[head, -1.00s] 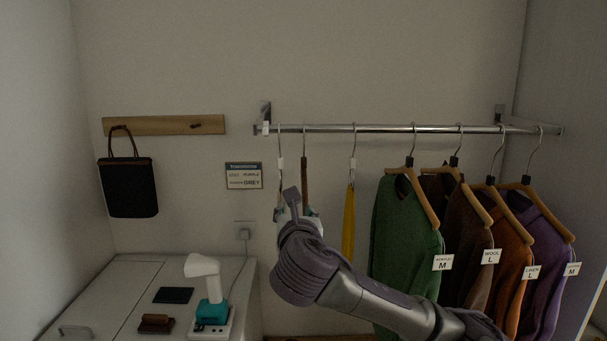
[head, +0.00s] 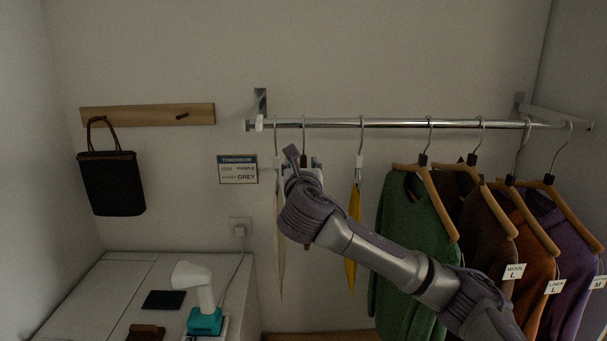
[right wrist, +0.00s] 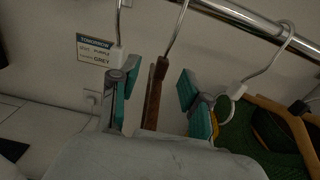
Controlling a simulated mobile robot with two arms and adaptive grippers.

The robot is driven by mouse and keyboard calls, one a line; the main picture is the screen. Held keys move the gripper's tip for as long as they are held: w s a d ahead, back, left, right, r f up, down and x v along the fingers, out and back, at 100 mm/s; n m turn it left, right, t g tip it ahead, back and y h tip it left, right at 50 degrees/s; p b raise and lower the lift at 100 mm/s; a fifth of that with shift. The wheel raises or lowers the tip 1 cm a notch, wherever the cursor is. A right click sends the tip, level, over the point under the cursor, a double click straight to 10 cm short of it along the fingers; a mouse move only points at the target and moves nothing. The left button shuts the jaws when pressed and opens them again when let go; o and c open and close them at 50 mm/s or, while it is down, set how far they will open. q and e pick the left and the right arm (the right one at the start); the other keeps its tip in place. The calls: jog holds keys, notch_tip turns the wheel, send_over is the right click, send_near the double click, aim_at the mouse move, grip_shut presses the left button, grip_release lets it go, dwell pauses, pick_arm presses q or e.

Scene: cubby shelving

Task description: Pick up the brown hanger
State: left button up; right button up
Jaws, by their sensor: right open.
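The brown hanger (head: 304,159) hangs edge-on from the metal rail by its silver hook. My arm hides most of its body in the head view. In the right wrist view the brown hanger (right wrist: 153,97) shows its dark neck and brown body between my fingers. My right gripper (head: 305,163) is open, just below the hook. In the right wrist view, its teal-padded fingers (right wrist: 157,98) stand on either side of the hanger, with gaps visible. My left gripper is out of view.
Farther right are a green sweater (head: 405,230) and several other garments on the rail (head: 390,123). A cabinet (head: 80,290) with a teal-and-white device (head: 204,318) stands lower left.

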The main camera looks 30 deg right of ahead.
aim_at(304, 157)
jog(key=shift+x, duration=0.95)
jog(key=p+x, duration=0.1)
jog(key=x, duration=0.1)
jog(key=p+x, duration=0.2)
jog(key=shift+s+d+r, duration=0.1)
jog(key=shift+s+d, duration=0.1)
jog(key=shift+d, duration=0.05)
jog(key=shift+w+d+p, duration=0.15)
jog(key=shift+w+p, duration=0.1)
jog(key=shift+p, duration=0.05)
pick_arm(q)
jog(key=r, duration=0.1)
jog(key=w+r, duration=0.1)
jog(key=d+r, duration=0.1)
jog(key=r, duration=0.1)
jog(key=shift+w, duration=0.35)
pick_arm(e)
jog(key=shift+w+f, duration=0.2)
jog(key=shift+f, duration=0.05)
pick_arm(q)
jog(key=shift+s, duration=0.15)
pick_arm(e)
jog(key=shift+s, duration=0.1)
grip_shut()
jog(key=shift+r, duration=0.1)
